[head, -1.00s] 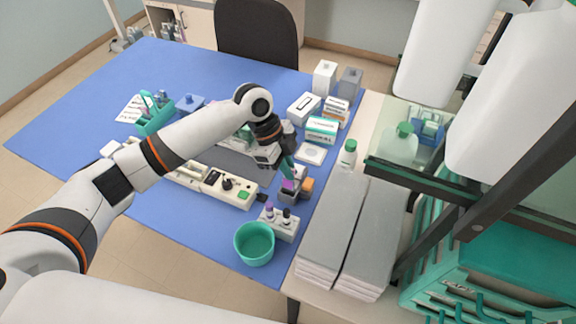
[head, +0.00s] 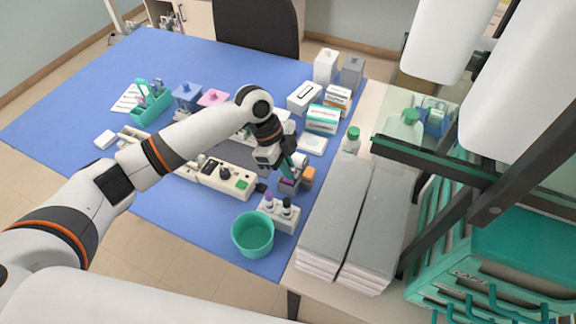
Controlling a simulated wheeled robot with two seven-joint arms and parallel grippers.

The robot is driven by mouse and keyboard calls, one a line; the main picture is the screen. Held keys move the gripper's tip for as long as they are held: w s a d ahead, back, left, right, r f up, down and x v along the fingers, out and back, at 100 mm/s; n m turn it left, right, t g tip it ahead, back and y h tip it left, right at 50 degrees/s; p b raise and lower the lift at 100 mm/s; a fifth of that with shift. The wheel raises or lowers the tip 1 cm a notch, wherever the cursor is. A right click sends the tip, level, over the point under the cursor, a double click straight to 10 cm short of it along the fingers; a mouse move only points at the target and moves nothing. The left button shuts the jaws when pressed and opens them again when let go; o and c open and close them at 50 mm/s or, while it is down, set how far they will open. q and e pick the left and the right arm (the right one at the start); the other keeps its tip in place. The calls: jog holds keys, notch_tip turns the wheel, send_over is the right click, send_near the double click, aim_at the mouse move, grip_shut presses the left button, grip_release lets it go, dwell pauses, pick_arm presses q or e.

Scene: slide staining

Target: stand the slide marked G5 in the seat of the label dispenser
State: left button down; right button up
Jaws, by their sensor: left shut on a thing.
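My left gripper (head: 289,168) reaches in over the right part of the blue mat, its fingertips pointing down. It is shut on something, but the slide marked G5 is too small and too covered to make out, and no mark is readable. Just below the fingertips stands a small grey holder with a purple patch (head: 289,183), an orange block (head: 307,174) beside it. I cannot tell whether this is the label dispenser, nor whether the held thing touches it. My right gripper is not in view.
A white rack with dark-capped bottles (head: 279,213) and a green bowl (head: 252,235) stand nearer. A cream device (head: 228,177) with a knob lies to the left. Boxes (head: 322,119) and a green-capped bottle (head: 351,140) stand behind right. Grey-topped stacks (head: 338,215) lie to the right.

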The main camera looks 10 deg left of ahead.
pick_arm(q)
jog(key=shift+f, duration=0.25)
dwell(0.6)
jog(key=c, duration=1.5)
grip_release()
jog(key=shift+o, duration=0.2)
jog(key=b+v, duration=0.2)
jog(key=v, duration=1)
